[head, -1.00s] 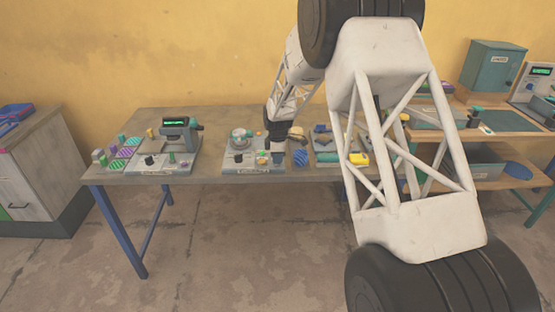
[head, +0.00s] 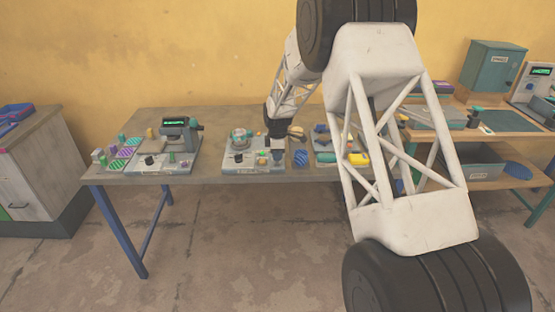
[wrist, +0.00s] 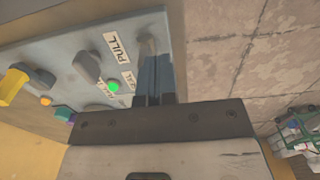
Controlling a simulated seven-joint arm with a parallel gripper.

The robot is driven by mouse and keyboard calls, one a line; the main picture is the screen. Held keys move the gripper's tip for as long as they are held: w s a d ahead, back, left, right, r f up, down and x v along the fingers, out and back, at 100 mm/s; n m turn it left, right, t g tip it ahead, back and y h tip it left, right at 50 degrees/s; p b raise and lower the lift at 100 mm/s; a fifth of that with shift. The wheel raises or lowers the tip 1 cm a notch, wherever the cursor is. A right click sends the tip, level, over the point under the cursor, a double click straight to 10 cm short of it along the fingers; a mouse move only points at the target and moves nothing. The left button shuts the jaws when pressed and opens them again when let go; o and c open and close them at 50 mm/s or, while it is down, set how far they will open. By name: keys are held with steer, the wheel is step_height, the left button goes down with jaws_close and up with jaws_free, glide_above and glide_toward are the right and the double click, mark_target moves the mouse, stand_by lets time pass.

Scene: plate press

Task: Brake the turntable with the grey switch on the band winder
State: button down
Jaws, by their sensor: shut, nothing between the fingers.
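The band winder (head: 236,168) stands in the middle of the table, with its round turntable (head: 241,138) at the back left of its base. In the head view my gripper (head: 277,154) is over the right part of this base. In the wrist view my gripper (wrist: 156,62) is shut and empty, fingers pointing at the panel. A grey piece (wrist: 148,43) lies just beyond the fingertips, beside a PULL label (wrist: 117,49); I cannot tell whether they touch. Another grey control (wrist: 86,67) sits farther left, near a lit green button (wrist: 113,87). Which grey part is the switch is unclear.
A second machine (head: 178,130) with a display and striped blocks (head: 125,152) stands at the table's left. A yellow block (head: 358,159) lies to the right, near my arm. The wrist view also shows an orange button (wrist: 46,101) and the floor beyond the panel's edge.

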steer(key=shift+w, duration=0.4)
steer(key=shift+r, duration=0.2)
step_height(320, 180, up, 7)
steer(key=s, duration=0.1)
steer(key=shift+f, duration=0.2)
stand_by(0.9)
steer(key=shift+s, duration=0.1)
